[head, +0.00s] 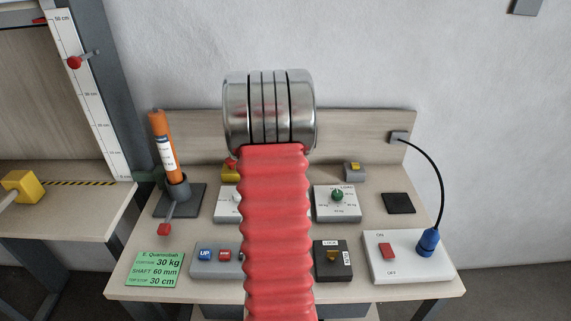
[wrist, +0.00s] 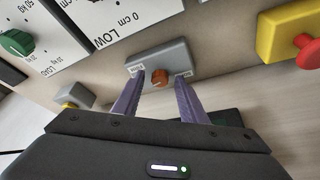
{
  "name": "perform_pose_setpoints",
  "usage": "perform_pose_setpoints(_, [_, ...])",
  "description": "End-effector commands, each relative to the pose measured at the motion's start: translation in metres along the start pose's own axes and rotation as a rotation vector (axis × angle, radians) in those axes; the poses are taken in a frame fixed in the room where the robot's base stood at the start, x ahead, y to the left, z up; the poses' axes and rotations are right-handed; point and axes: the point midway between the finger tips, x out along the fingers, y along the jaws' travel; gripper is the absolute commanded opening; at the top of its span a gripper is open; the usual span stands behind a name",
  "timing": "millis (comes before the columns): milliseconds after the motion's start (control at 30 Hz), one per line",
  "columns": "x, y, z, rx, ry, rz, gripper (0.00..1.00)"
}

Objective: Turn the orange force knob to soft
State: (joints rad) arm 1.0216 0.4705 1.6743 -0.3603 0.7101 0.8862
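The orange force knob (wrist: 160,78) sits on a small grey block (wrist: 178,57) in the wrist view, with a small white label on either side. The label words and the knob's pointer are too small to read surely. My gripper (wrist: 159,84) has two purple fingers, open, with their tips on the left and right of the knob. I cannot tell whether the fingers touch it. In the head view my red arm sleeve and metal wrist hide the knob and the gripper.
A yellow box with a red button (wrist: 305,42) stands to the right in the wrist view, and a grey block with a yellow part (wrist: 70,96) to the left. A green dial (head: 337,195), a lock box (head: 332,258) and a power switch panel (head: 408,256) stand right of my arm.

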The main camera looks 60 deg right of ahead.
Motion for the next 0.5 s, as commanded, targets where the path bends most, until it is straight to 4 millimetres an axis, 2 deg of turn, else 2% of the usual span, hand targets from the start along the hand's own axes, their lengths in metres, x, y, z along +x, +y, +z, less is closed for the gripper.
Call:
perform_pose_setpoints(200, [-0.0003, 0.0001, -0.0003, 0.000, 0.000, 0.000, 0.37])
perform_pose_setpoints(500, [-0.0005, 0.0001, -0.0002, 0.000, 0.001, 0.000, 0.16])
